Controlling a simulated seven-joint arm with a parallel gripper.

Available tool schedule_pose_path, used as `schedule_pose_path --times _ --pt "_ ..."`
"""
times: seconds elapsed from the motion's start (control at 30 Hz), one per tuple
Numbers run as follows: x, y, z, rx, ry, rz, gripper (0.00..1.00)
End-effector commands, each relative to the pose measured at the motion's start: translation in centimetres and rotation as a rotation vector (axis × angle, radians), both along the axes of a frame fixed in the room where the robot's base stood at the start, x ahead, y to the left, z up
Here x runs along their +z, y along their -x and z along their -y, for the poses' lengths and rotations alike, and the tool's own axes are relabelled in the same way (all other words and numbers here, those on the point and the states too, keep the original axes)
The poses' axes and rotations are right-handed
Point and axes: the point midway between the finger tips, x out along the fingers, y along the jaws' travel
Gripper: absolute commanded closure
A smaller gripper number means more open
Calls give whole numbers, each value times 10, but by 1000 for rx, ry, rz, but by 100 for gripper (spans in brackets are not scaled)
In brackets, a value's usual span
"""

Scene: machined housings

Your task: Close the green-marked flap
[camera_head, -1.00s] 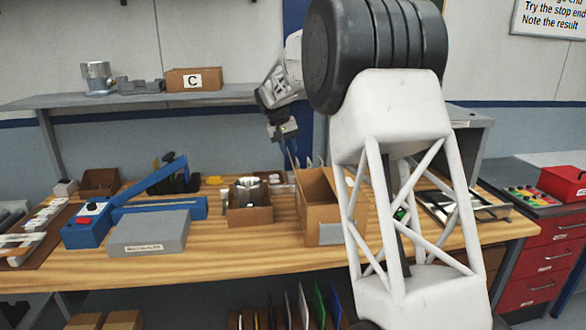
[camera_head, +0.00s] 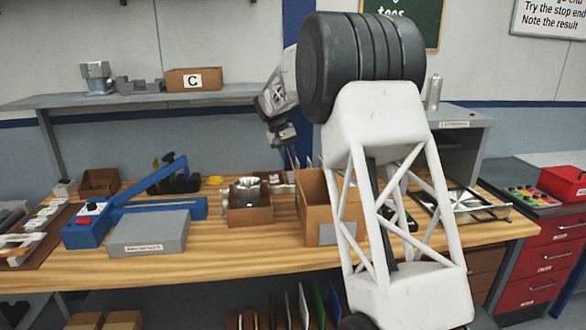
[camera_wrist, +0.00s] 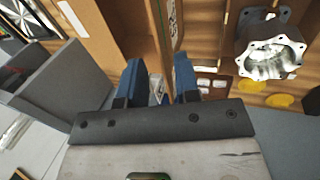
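An open cardboard box (camera_head: 313,205) stands on the bench, partly behind my arm. In the wrist view its brown wall (camera_wrist: 122,28) fills the upper middle. A thin upright panel (camera_wrist: 176,22), seen nearly edge-on, stands beside that wall and looks like a flap. I cannot make out a green mark clearly on any flap. My gripper (camera_wrist: 158,82) has its two blue fingers apart with nothing held between them. The fingertips point toward the box wall and the panel; I cannot tell whether they touch. In the head view my gripper (camera_head: 290,155) hangs behind the box.
A small carton (camera_head: 249,215) with a metal housing (camera_head: 247,190) stands left of the box. The housing also shows in the wrist view (camera_wrist: 270,45), near yellow discs (camera_wrist: 280,101). A blue lever press (camera_head: 88,230) and a grey case (camera_head: 150,234) are further left.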

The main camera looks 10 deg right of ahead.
Motion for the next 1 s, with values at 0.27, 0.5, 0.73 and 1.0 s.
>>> schedule_pose_path --times 0.27,0.5,0.73,1.0 --pt "-32 1 10 0 0 -2 70" --pt "-52 1 17 1 0 -1 70" --pt "-58 1 19 0 0 0 70" --pt "-57 1 19 0 0 0 82"
